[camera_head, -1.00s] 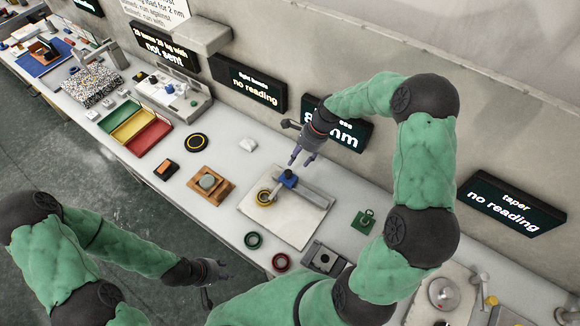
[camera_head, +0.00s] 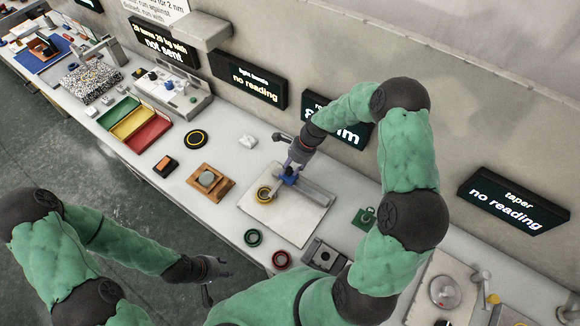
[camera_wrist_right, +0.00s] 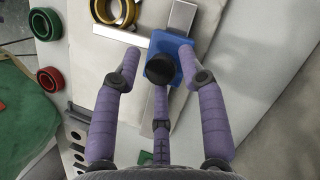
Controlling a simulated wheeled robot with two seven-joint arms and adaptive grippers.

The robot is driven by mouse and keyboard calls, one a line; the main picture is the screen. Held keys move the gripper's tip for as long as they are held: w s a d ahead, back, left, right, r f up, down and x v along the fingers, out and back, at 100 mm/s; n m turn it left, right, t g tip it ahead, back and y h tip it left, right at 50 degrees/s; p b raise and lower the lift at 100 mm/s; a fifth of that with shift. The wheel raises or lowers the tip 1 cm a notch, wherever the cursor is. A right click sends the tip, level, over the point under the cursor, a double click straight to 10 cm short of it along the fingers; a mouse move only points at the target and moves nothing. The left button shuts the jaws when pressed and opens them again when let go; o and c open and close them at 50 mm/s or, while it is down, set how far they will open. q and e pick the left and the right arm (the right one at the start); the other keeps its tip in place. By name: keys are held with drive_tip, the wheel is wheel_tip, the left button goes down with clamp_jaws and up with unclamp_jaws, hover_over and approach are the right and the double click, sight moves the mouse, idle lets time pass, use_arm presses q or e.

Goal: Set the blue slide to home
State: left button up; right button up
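The blue slide (camera_head: 289,178) sits on a grey metal rail (camera_head: 314,192) on a pale plate (camera_head: 290,225). In the right wrist view the blue slide (camera_wrist_right: 163,62) has a black round knob (camera_wrist_right: 162,70) on top. My right gripper (camera_head: 293,165) is down at the slide. In the wrist view its purple fingers (camera_wrist_right: 158,72) are spread around the slide, with gaps at both sides.
A green ring (camera_head: 253,237) and a red ring (camera_head: 281,259) lie in front of the plate. Dark displays (camera_head: 248,80) line the wall behind.

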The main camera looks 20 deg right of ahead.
clamp_jaws()
drive_tip(key=s+d, duration=0.1)
drive_tip(key=s, duration=0.1)
drive_tip(key=s+d+p, duration=0.1)
drive_tip(key=s, duration=0.1)
drive_tip(key=s+d, duration=0.1)
drive_tip(key=s, duration=0.1)
drive_tip(key=shift+s+d+p, duration=0.15)
drive_tip(key=shift+d+p, duration=0.15)
drive_tip(key=shift+d, duration=0.05)
drive_tip(key=o, duration=0.5)
unclamp_jaws()
drive_tip(key=shift+d+r, duration=0.2)
drive_tip(key=shift+r, duration=0.3)
drive_tip(key=v, duration=1.1)
